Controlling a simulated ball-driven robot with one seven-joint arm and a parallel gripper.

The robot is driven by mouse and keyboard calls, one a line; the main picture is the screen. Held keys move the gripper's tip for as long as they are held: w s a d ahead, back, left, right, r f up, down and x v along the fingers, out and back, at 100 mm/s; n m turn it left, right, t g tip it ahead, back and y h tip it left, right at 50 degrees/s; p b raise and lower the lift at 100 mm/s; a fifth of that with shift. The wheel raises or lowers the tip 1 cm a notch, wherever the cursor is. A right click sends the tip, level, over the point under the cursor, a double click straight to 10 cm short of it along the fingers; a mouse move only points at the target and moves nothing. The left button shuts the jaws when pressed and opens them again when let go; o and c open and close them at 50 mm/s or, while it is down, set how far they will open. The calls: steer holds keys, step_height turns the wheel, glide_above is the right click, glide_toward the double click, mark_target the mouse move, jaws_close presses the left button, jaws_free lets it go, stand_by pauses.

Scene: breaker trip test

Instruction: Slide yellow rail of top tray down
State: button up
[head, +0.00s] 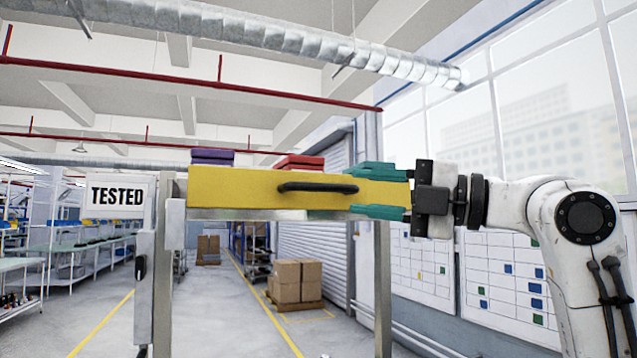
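The yellow rail (235,188) is a long flat bar across the middle of the head view, with a black handle (318,187) on its face. It lies about level at the top of a grey metal frame. My gripper (380,191) reaches in from the right at the rail's right end. One teal finger is along the rail's upper edge and one along its lower edge, with yellow showing between them. The fingers are apart and cover part of the rail. I cannot tell whether they press on it. The tray behind the rail is mostly hidden.
Purple (212,156) and red (301,162) items show above the rail. A "TESTED" sign (118,197) stands left of it. The frame's right post (383,285) is below my gripper. The space under the rail between the posts looks open, with cardboard boxes (292,281) far behind.

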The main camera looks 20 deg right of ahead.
mark_target(326, 189)
steer(key=p+x, duration=0.2)
steer(key=x, duration=0.5)
steer(key=shift+w+a, duration=0.2)
steer(key=shift+w, duration=0.1)
jaws_close()
